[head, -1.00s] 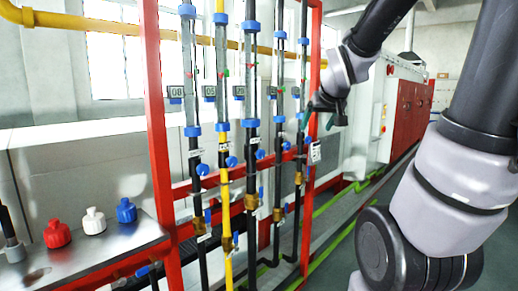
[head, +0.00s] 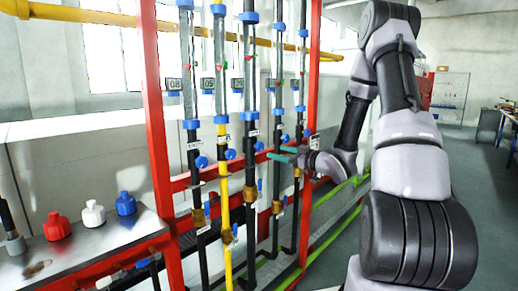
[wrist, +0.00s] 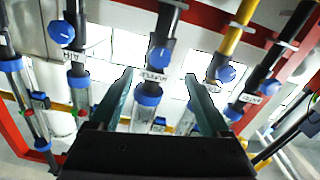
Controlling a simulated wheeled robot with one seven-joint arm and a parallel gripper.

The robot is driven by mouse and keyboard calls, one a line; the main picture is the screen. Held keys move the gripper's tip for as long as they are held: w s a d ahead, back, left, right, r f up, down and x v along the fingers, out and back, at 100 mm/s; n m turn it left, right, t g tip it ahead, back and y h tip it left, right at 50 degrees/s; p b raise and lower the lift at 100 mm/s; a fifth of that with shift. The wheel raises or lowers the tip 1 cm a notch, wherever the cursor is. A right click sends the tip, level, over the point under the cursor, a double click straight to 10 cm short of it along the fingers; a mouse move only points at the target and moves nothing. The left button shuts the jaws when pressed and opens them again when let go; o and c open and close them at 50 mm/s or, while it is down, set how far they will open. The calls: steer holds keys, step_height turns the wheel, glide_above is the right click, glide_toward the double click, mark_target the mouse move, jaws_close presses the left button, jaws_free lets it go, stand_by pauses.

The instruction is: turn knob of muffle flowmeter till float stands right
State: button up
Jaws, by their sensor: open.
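In the wrist view, a label that seems to read MUFFLE (wrist: 156,77) shows upside down on a dark pipe, with a blue knob (wrist: 160,57) beside it. Matching the yellow pipe, this seems to be the third flowmeter (head: 250,75) from the left in the head view, with its blue knob (head: 259,146). Its float is too small to read. My gripper (head: 277,152) is open and empty, its green fingers pointing left, just right of that knob in the picture. In the wrist view the open fingers (wrist: 158,74) frame the muffle pipe; contact with the knob cannot be told.
Neighbouring flowmeters with blue knobs stand close by, including the yellow pipe (head: 222,120) and the AIR label (wrist: 75,55). A red frame (head: 158,120) surrounds them. A metal bench (head: 110,240) with red, white and blue bottles is at left. Floor at right is free.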

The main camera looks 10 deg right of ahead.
mark_target(261, 148)
steer(key=x, duration=1)
steer(key=shift+w+a, duration=0.15)
steer(key=shift+w, duration=0.1)
jaws_close()
